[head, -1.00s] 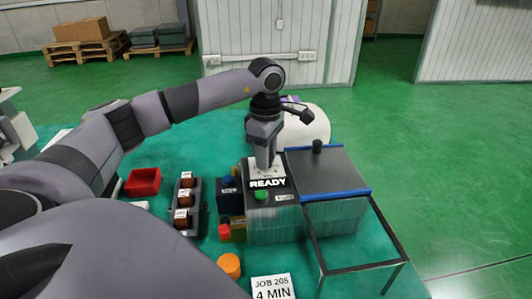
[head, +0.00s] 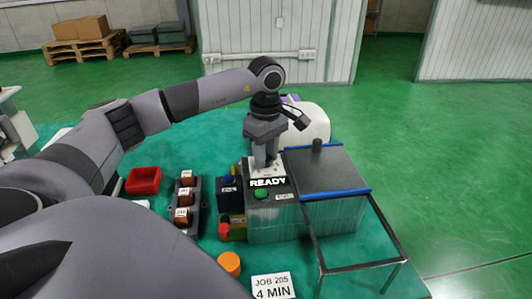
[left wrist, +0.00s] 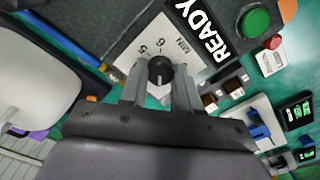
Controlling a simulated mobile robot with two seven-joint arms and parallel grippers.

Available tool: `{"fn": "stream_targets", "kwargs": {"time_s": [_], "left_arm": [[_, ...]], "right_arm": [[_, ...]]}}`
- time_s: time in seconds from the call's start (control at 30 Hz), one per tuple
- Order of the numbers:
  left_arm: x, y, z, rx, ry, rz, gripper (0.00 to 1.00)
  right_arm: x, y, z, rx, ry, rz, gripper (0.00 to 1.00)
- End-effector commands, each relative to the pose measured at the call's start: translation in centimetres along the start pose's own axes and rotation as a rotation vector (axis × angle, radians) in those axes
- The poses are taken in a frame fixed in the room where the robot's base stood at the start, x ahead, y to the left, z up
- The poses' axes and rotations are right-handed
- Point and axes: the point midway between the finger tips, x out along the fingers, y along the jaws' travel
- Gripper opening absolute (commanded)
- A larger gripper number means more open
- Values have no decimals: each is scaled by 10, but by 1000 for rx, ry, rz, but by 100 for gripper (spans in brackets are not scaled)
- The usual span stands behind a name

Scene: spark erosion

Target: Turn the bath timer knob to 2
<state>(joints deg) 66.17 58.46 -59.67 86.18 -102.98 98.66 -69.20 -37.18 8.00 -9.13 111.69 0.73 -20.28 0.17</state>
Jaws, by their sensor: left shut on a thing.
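The bath timer knob (left wrist: 160,71) is small, round and black, on a white dial plate (left wrist: 185,45). In the left wrist view the numbers 5 and 6 and the word MIN show on the plate; the 2 is not visible. The knob has a thin pale mark, but I cannot tell which number it points at. My left gripper (left wrist: 159,88) is shut on the knob, one finger on each side. In the head view my left gripper (head: 265,163) points down onto the box behind the READY sign (head: 268,182) and hides the knob. My right gripper is not in view.
A green button (head: 261,193) sits in front of the READY sign. A grey tank (head: 325,170) with a blue edge and an open black frame (head: 400,255) stand right. A card (head: 273,286) reads JOB 205, 4 MIN. A red tray (head: 143,182) lies left.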

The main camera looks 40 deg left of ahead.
Motion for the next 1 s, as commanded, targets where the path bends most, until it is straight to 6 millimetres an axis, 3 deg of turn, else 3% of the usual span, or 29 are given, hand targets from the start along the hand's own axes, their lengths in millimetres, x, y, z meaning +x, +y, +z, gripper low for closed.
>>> {"fn": "stream_targets", "kwargs": {"time_s": [0.13,0.17,0.23,0.57,1.0], "left_arm": [[-2,1,1,0,-4,6,1],[-2,1,1,0,-4,6,35],[-2,1,1,0,-3,5,57],[-3,1,0,-1,-1,3,57],[-64,1,1,-1,-2,5,57]], "right_arm": [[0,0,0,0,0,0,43],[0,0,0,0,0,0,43],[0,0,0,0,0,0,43],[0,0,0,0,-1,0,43],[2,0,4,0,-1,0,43]]}}
